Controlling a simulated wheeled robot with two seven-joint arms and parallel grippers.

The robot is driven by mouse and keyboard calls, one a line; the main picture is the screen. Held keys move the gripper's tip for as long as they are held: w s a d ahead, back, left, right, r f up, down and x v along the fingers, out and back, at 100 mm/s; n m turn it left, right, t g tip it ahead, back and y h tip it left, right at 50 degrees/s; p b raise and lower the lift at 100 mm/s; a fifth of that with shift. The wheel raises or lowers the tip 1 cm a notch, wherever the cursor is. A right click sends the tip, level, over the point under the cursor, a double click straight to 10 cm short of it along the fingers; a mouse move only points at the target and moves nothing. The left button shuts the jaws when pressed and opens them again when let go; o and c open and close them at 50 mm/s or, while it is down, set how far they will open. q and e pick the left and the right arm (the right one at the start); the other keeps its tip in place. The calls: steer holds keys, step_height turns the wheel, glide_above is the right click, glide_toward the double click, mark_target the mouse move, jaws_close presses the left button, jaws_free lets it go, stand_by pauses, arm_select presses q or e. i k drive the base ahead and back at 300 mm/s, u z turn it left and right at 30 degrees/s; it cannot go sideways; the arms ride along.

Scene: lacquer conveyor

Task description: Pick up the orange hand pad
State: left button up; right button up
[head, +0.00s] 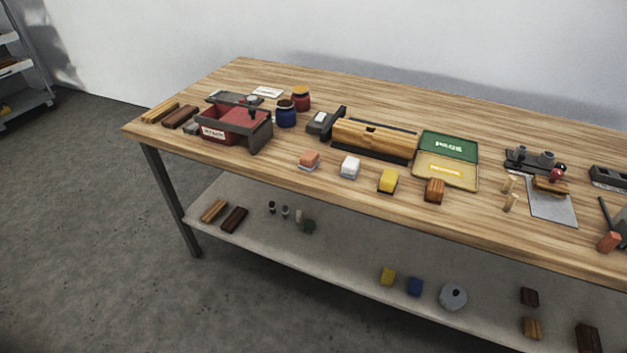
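A small orange pad (310,157) sits near the front edge of the wooden table (250,85), left of the middle, on what looks like a thin pale base. It is the leftmost of a row of small blocks. To its right are a white block (350,166), a yellow block (388,179) and a brown wooden block (434,189). Another orange-red block (608,242) lies at the far right near the front edge. Neither of my grippers is in view.
A red and grey box-like device (235,123) stands left of the pad. Behind are blue (286,115) and red (301,98) jars and a long wooden-topped box (375,138). A lower shelf (340,262) holds several small items. The floor in front is clear.

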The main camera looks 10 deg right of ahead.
mark_target(308, 161)
steer(key=u, duration=0.9)
steer(key=i, duration=1.05)
steer(key=z, duration=0.15)
